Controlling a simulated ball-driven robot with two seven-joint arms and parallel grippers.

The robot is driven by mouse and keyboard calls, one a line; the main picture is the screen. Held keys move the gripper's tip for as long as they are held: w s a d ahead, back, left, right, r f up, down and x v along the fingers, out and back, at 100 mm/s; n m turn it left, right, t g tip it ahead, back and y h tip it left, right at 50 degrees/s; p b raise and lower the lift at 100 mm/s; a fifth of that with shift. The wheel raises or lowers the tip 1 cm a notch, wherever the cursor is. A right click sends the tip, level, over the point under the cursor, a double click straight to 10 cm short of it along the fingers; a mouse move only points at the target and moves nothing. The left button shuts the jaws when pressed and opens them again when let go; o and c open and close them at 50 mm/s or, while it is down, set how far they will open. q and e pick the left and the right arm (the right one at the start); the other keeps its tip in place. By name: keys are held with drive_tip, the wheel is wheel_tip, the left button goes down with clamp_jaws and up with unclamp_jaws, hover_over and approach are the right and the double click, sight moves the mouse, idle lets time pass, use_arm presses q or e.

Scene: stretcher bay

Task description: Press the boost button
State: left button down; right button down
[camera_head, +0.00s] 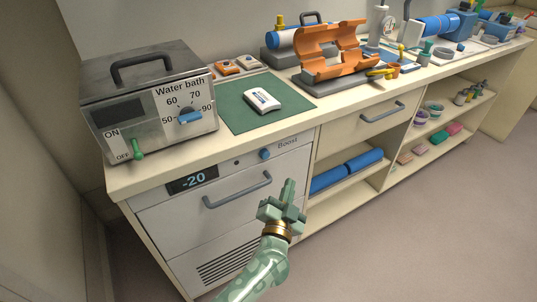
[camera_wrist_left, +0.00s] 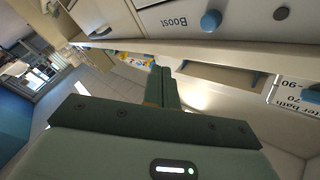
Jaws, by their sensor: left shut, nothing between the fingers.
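The boost button is a round blue knob (camera_head: 265,154) on the front panel of a white under-counter unit, left of the word "Boost". The boost button also shows at the top of the left wrist view (camera_wrist_left: 211,20). My left gripper (camera_head: 289,184) is shut and empty. In the head view it appears below and a little right of the button, in front of the unit, and apart from it. In the left wrist view the closed fingers (camera_wrist_left: 160,85) point away from me, below the button in the picture. My right gripper is not in view.
The unit has a "-20" display (camera_head: 192,180), a small dark dot and a grey drawer handle (camera_head: 237,190). A water bath (camera_head: 150,100) stands on the counter above. A green mat (camera_head: 237,110) holds a white pack (camera_head: 262,101). Open shelves hold blue rolls (camera_head: 330,178).

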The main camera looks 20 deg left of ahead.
sight(265, 154)
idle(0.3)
